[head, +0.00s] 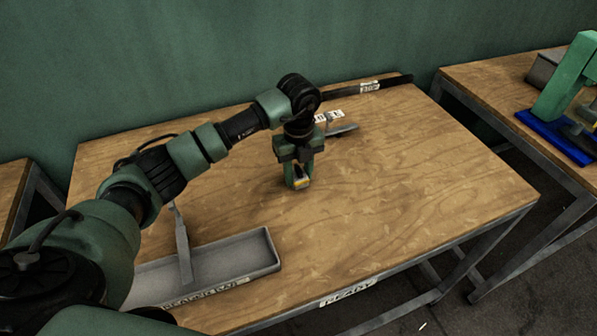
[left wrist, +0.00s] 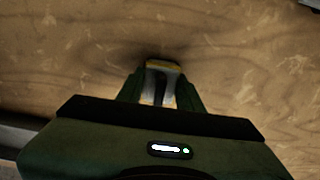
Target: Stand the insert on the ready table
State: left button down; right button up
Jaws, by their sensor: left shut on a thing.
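My left gripper (head: 298,180) points down over the middle of the ready table (head: 400,210), whose front edge carries a READY label. It is shut on the insert (head: 301,183), a small piece with grey metal and a yellow edge, mostly hidden between the fingers. In the left wrist view the insert (left wrist: 162,66) shows between the fingertips of my left gripper (left wrist: 160,85), with wood and a dark shadow close around it. I cannot tell whether the insert touches the tabletop. My right gripper is not in view.
A grey tray (head: 262,250) with a metal bar leaning in it sits at the table's front left. A flat labelled tool (head: 342,129) lies behind the gripper, and a dark strip (head: 370,88) runs along the back edge. A green press (head: 570,80) stands on another table at right. The table's right half is clear.

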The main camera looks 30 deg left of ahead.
aim_at(299, 168)
pick_arm(q)
jog(key=c, duration=0.9)
grip_release()
jog(key=shift+r, duration=0.2)
notch_tip(299, 168, up, 12)
jog(key=shift+f+b, duration=0.1)
jog(key=shift+b, duration=0.9)
